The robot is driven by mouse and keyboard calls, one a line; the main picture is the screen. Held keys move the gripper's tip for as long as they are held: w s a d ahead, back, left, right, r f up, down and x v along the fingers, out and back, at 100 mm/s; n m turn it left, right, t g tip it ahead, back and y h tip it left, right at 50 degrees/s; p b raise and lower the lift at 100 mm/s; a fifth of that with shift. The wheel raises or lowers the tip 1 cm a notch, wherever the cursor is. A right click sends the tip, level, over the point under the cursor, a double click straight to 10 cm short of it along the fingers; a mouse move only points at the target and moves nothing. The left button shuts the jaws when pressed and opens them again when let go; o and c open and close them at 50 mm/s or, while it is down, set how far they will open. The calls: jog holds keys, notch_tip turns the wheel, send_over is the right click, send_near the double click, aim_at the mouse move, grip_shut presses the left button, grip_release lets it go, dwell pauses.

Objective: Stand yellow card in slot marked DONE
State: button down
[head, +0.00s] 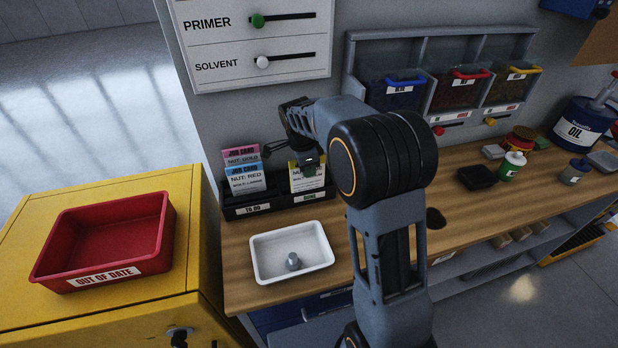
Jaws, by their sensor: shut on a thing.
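The yellow card (308,178) is upright at the right-hand part of a black card rack (262,209), over the slot whose label reads DONE (310,197). My gripper (307,162) is shut on its top edge from above. My arm hides part of the card's right side. I cannot tell whether the card's bottom edge rests in the slot. In the left part of the rack, marked TO DO, stand a pink job card (241,155) and a blue job card (245,179).
A white tray (262,270) holding a grey metal part (294,262) sits in front of the rack. A red OUT OF DATE bin (75,265) stands on the yellow cabinet at left. Colored-lipped bins (395,95) are behind my arm. Several small items and an OIL can (577,130) are at right.

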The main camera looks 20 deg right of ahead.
aim_at(310, 178)
jog(key=f, duration=0.1)
jog(key=f+b, duration=0.1)
jog(key=f, duration=0.1)
jog(key=f+b, duration=0.1)
jog(key=shift+s+d+f, duration=0.25)
jog(key=shift+s+d, duration=0.05)
jog(key=shift+s, duration=0.1)
jog(key=shift+w+d+f, duration=0.1)
jog(key=shift+w+f, duration=0.35)
jog(key=shift+w, duration=0.4)
jog(key=c, duration=1.6)
grip_release()
jog(key=shift+s+r, duration=0.25)
jog(key=shift+s, duration=0.05)
jog(key=o, duration=0.4)
jog(key=shift+a, duration=0.2)
jog(key=shift+r, duration=0.1)
jog(key=shift+w, duration=0.1)
